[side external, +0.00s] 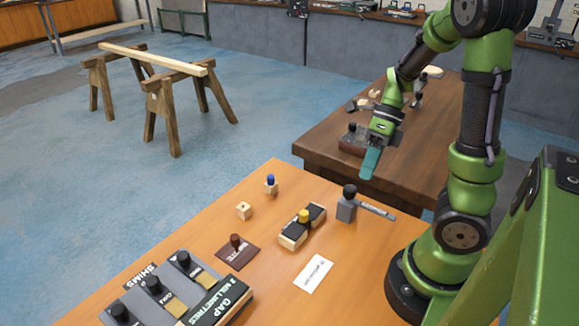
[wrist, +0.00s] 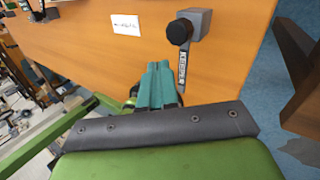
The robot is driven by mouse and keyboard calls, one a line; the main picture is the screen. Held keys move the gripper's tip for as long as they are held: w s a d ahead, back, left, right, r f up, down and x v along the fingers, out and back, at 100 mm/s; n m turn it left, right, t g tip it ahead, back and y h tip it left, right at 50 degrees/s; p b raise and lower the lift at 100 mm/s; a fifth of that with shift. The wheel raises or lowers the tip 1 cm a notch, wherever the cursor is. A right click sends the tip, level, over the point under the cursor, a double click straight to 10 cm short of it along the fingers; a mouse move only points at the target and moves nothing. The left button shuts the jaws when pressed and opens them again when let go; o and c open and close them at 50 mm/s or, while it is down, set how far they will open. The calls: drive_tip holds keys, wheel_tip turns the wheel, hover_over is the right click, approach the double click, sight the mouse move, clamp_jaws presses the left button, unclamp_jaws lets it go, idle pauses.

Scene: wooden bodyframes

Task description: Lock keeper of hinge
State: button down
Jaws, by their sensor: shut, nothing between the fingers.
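A grey block with a black knob (side external: 347,205) stands on the orange wooden table, with a narrow lettered strip (side external: 378,210) reaching out to its right. The block also shows in the wrist view (wrist: 200,20), with the strip (wrist: 182,68) below it. The small lettering is hard to read, so I cannot be sure this is the keeper. No part is clearly marked as the hinge. My gripper (side external: 370,163) has teal fingers, shut and empty, raised above the table's far edge behind the block. In the wrist view the fingers (wrist: 159,84) are together, left of the strip.
A wooden block with black top and yellow knob (side external: 302,227), a brown plate with knob (side external: 237,250), a white card (side external: 313,271) and small pegged blocks (side external: 271,185) share the table. A gap-gauge rack (side external: 165,290) fills the near left. A dark bench (side external: 430,140) stands behind.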

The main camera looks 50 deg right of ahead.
drive_tip(key=s+d+r+m+h, duration=0.1)
drive_tip(key=s+d+m, duration=0.3)
drive_tip(key=d+m, duration=0.5)
drive_tip(key=r+m, duration=0.1)
drive_tip(key=m, duration=0.9)
drive_tip(key=shift+d+r+m+h, duration=0.15)
drive_tip(key=shift+r+m+h, duration=0.15)
drive_tip(key=shift+h, duration=0.1)
drive_tip(key=shift+f, duration=0.1)
drive_tip(key=x, duration=1)
drive_tip(key=shift+s, duration=0.15)
drive_tip(key=shift+a, duration=2)
